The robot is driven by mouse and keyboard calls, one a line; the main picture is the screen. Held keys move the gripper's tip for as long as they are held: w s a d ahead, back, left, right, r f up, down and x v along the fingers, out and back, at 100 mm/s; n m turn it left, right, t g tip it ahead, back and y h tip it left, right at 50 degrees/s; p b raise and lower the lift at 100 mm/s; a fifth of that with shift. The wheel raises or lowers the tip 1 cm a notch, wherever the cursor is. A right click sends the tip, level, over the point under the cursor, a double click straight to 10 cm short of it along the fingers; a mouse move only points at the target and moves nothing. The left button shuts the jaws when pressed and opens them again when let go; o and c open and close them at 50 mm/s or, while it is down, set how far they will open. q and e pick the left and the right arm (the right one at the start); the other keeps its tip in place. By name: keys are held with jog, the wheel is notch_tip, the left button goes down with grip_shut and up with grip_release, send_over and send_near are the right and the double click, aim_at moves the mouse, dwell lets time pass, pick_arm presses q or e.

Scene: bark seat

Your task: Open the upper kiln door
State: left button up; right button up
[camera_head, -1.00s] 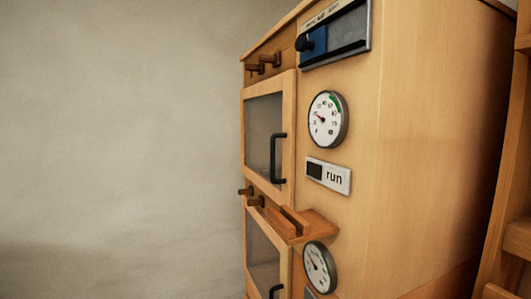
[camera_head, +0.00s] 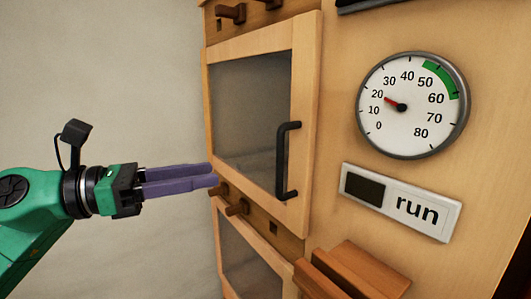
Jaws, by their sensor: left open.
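The upper kiln door (camera_head: 306,62) has a pale wood frame around a dark glass pane and looks shut. Its black bar handle (camera_head: 282,160) stands upright on the right side of the door. My left gripper (camera_head: 214,174) comes in from the left, its purple fingers pointing right. It is open and empty, with its tips near the lower left edge of the upper door, apart from the handle. My right gripper is not in view.
A round gauge (camera_head: 412,105) and a "run" label plate (camera_head: 400,202) sit right of the door. Wooden knobs (camera_head: 237,207) sit below it, above the lower door (camera_head: 248,255). A wooden ledge (camera_head: 350,272) juts out at the bottom. Plain wall lies left.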

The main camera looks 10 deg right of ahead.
pick_arm(q)
jog(key=p, duration=0.2)
send_near(277, 163)
jog(key=d+r, duration=0.1)
jog(key=d, duration=0.1)
jog(key=d+p, duration=0.1)
jog(key=d, duration=0.1)
jog(key=w+d+p, duration=0.1)
jog(key=d, duration=0.2)
jog(key=w+d+p, duration=0.1)
jog(key=d+p, duration=0.1)
jog(key=d, duration=0.1)
jog(key=shift+w+f, duration=0.15)
jog(key=shift+f, duration=0.2)
jog(key=shift+d, duration=0.25)
jog(key=shift+f, duration=0.1)
jog(key=shift+a, duration=0.1)
grip_shut()
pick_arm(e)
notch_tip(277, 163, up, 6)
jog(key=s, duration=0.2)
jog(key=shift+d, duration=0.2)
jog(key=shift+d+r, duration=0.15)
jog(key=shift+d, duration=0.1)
